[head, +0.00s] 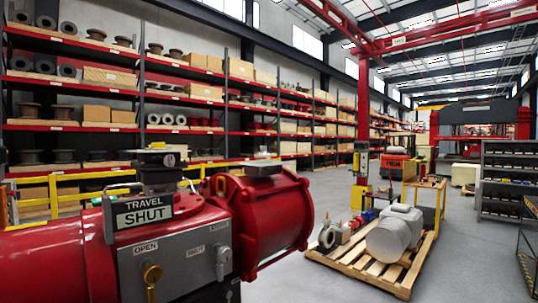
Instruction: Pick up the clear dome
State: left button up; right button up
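I cannot make out a clear dome anywhere in the head view. A large red valve actuator (262,222) fills the lower left. A black fitting (158,172) stands upright on its top, with a small grey piece above it. A sign reading TRAVEL SHUT (142,211) is in front of that fitting. Below it is a grey panel (180,255) marked OPEN and SHUT, with a brass-coloured key or lock (152,275) and a grey lever (222,262). Neither of my grippers is in view.
A wooden pallet (345,268) on the floor at right carries a grey motor (396,235) and smaller fittings. Yellow railing (55,190) runs behind the actuator, before tall red shelving (70,125). A dark rack (507,175) stands far right.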

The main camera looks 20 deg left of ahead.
aim_at(263, 156)
jog(key=i+l, duration=0.2)
jog(key=i, duration=0.3)
jog(key=i+l, duration=0.2)
jog(key=i, duration=0.3)
jog(key=i+l+z, duration=0.1)
jog(key=i, duration=0.4)
jog(key=l, duration=0.1)
